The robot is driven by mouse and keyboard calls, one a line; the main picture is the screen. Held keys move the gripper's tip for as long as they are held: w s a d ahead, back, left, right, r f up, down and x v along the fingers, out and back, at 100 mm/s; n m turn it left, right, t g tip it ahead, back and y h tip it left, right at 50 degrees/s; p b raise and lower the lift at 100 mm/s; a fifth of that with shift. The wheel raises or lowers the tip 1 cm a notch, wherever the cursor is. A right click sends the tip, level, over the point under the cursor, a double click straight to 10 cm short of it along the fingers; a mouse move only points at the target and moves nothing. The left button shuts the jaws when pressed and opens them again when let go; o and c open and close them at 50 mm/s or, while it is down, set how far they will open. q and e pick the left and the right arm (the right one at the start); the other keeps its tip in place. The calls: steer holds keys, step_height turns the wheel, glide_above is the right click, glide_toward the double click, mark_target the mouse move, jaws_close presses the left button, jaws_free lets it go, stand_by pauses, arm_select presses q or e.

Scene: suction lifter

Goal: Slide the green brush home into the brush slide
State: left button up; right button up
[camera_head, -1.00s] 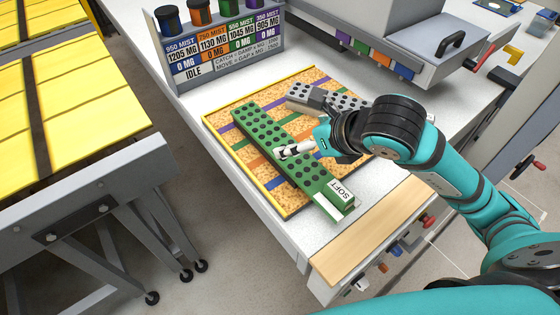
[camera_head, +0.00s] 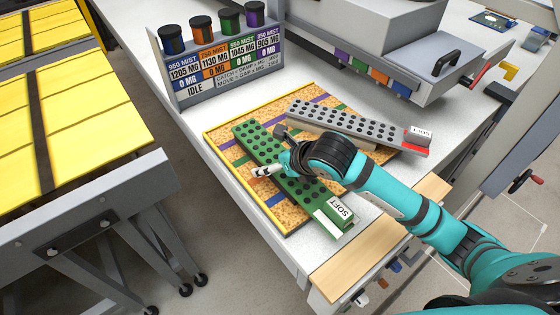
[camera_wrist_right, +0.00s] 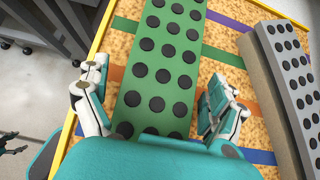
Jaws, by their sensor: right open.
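The green brush (camera_head: 258,143) lies slanted on the speckled, striped mat, with dark bristle dots and a white SOFT label at its near end. My right gripper (camera_head: 268,171) is over its middle. In the right wrist view the open fingers (camera_wrist_right: 155,108) are on either side of the green brush (camera_wrist_right: 162,60), with gaps, and hold nothing. Its nearer part is hidden by my gripper. A machine front with purple, green, orange and blue tabs (camera_head: 375,70) stands at the back; I cannot tell which part is the brush slide. A small dark shape (camera_wrist_right: 10,143) may be my left gripper.
A grey brush (camera_head: 340,120) with a red end lies right of the green one. The yellow-edged mat (camera_head: 210,140) rests on a white bench. A sign with several coloured jars (camera_head: 215,60) stands behind. A wooden strip (camera_head: 360,262) lines the near edge.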

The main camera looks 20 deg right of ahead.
steer(key=c, duration=1.4)
